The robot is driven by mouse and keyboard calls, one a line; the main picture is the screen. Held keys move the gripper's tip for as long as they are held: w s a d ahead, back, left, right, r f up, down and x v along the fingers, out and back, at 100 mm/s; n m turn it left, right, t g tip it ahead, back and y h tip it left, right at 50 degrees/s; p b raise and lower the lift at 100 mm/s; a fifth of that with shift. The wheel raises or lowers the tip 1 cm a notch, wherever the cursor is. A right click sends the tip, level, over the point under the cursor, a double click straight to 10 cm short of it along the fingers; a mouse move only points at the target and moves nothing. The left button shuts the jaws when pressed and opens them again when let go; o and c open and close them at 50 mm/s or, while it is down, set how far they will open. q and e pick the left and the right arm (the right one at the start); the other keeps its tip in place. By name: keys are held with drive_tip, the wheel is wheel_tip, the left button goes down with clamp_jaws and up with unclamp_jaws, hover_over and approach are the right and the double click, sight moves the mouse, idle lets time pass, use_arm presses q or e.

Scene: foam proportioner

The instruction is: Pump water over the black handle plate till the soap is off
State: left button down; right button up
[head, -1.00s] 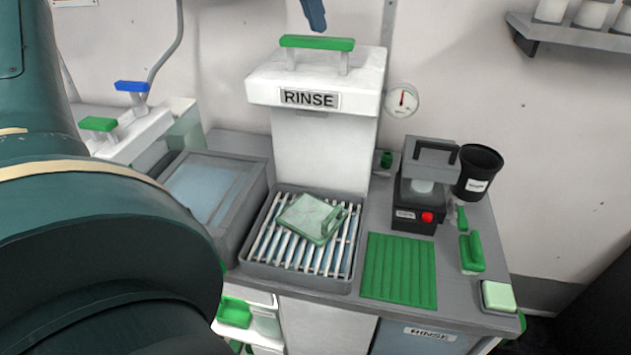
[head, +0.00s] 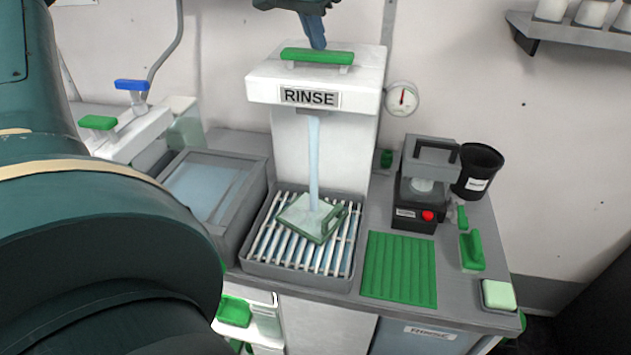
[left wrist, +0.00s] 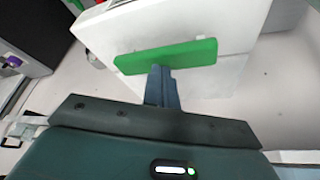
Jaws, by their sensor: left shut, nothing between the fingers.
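The rinse pump (head: 318,85) is a white column labelled RINSE, with a green push bar (head: 318,55) on top. My left gripper (head: 318,46) is shut and empty, its fingertips pointing down at the bar, which sits low. The left wrist view also shows the fingers (left wrist: 161,80) against the green bar (left wrist: 190,53). A stream of water (head: 314,150) falls from the pump head onto a plate (head: 297,212) on the slatted rack. The plate looks pale green with a green handle (head: 335,219), not black. I cannot tell how much soap is on it. My right gripper is out of view.
The slatted rack (head: 268,246) stands below the spout, beside a grey basin (head: 205,185) on the left. A green ribbed mat (head: 399,268), a device with a red button (head: 418,200) and a black cup (head: 477,172) are at the right. A gauge (head: 402,99) is beside the pump.

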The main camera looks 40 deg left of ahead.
use_arm(q)
drive_tip(key=shift+s+f, duration=0.1)
drive_tip(key=shift+f, duration=0.55)
drive_tip(key=shift+r+p, duration=0.45)
drive_tip(key=shift+r, duration=2.15)
drive_tip(key=shift+r, duration=0.1)
wheel_tip(320, 180, up, 6)
drive_tip(key=shift+f, duration=0.1)
